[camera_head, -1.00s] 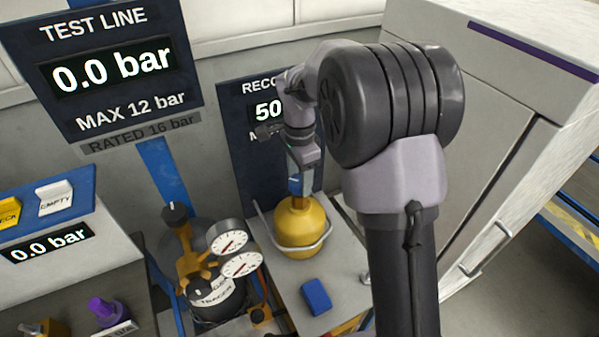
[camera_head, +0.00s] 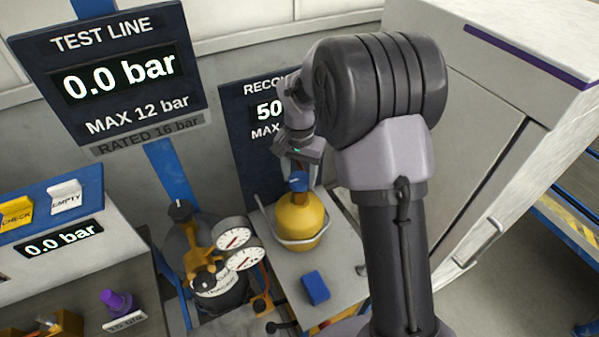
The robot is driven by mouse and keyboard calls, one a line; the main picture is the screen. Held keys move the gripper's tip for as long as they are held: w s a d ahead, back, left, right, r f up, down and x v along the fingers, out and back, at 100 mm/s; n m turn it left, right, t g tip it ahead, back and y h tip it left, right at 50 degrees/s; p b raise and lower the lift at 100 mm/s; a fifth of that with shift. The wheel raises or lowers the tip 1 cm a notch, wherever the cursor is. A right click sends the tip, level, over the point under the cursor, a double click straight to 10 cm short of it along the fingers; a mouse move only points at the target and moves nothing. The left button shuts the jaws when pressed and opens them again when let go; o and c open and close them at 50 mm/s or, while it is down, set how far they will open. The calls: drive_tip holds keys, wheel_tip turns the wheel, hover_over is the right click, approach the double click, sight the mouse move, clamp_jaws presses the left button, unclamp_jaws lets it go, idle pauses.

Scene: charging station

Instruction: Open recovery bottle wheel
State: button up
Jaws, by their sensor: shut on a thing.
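The recovery bottle (camera_head: 300,217) is a yellow, rounded bottle with a pale carrying ring around it, standing upright on a grey bench top. Its blue wheel (camera_head: 299,183) sits on top of the bottle's neck. My gripper (camera_head: 300,172) reaches down over the bottle from behind and above, and it is shut on the blue wheel. The fingertips are small and partly hidden, so their exact contact on the wheel does not show. My arm covers part of the recovery sign (camera_head: 262,140) behind the bottle.
A blue block (camera_head: 315,288) lies on the bench in front of the bottle. A bottle with two dial gauges (camera_head: 238,245) stands to the left. The test line display (camera_head: 118,75) reads 0.0 bar. A tall white cabinet (camera_head: 475,130) stands on the right, behind my arm.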

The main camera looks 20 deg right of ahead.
sight(299, 178)
drive_tip(key=shift+n, duration=0.3)
drive_tip(key=o, duration=1.4)
drive_tip(key=shift+r, duration=0.1)
wheel_tip(299, 178, up, 17)
drive_tip(key=p, duration=0.4)
drive_tip(key=shift+r, duration=0.15)
